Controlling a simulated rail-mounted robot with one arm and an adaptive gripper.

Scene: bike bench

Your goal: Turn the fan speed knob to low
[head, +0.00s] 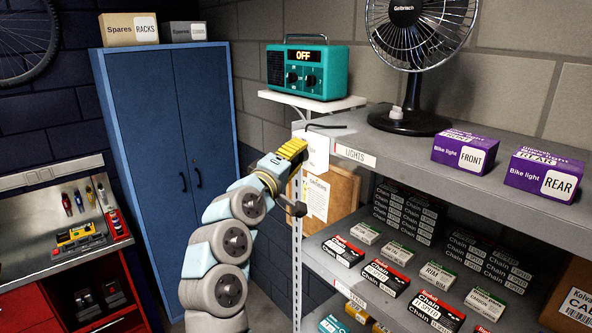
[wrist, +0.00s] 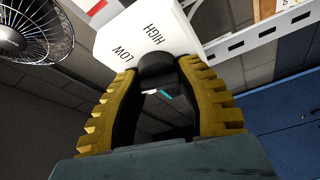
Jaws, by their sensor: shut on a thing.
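The white fan speed panel (wrist: 128,30), marked HIGH and LOW, is close in front of my gripper (wrist: 158,72) in the wrist view. In the head view, the panel (head: 317,151) is at the front end of the grey shelf, and my yellow gripper (head: 298,150) reaches up to it. The dark knob (wrist: 156,63) is between my fingertips, and my gripper is shut on it. I cannot tell which mark the knob points at. The black fan (head: 407,50) stands on the shelf; part of it also shows in the wrist view (wrist: 34,28).
A teal radio (head: 307,72) reading OFF sits on a small white wall shelf above the panel. A black hex key (head: 326,127) lies on the grey shelf (head: 385,143). A blue cabinet (head: 170,130) stands to the left.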

